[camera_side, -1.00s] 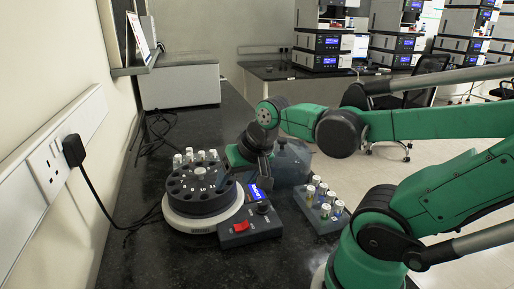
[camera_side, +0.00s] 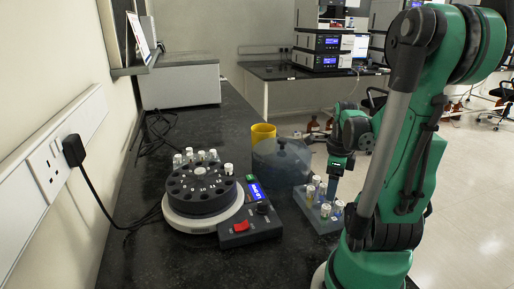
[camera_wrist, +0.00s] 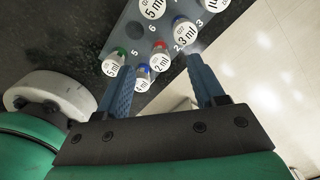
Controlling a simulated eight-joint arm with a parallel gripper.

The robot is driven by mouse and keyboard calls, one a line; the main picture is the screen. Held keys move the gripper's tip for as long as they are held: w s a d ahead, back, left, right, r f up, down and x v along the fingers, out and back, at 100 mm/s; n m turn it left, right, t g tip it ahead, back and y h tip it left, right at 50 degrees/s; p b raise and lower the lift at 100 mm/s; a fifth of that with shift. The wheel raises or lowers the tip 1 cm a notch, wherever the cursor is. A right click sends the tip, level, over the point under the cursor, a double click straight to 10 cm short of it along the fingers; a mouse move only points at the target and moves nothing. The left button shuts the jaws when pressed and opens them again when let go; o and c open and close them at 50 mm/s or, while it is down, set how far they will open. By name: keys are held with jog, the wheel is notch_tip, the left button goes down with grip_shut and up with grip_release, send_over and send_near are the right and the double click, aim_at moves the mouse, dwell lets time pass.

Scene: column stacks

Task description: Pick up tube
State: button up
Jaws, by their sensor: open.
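Several white-capped tubes stand upright in a grey rack (camera_side: 327,228) at the right of the bench. In the wrist view the rack (camera_wrist: 128,40) holds tubes with volume labels on their caps. Whether the fingers touch a tube cannot be told.
A dark round carousel (camera_side: 200,205) with several tubes stands on a white base at the left. A control box (camera_side: 250,229) with a red switch joins it. A blue-grey container (camera_side: 283,163) and a yellow cup (camera_side: 263,133) stand behind.

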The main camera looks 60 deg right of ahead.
aim_at(330, 204)
jog(key=shift+f, duration=1.25)
grip_shut()
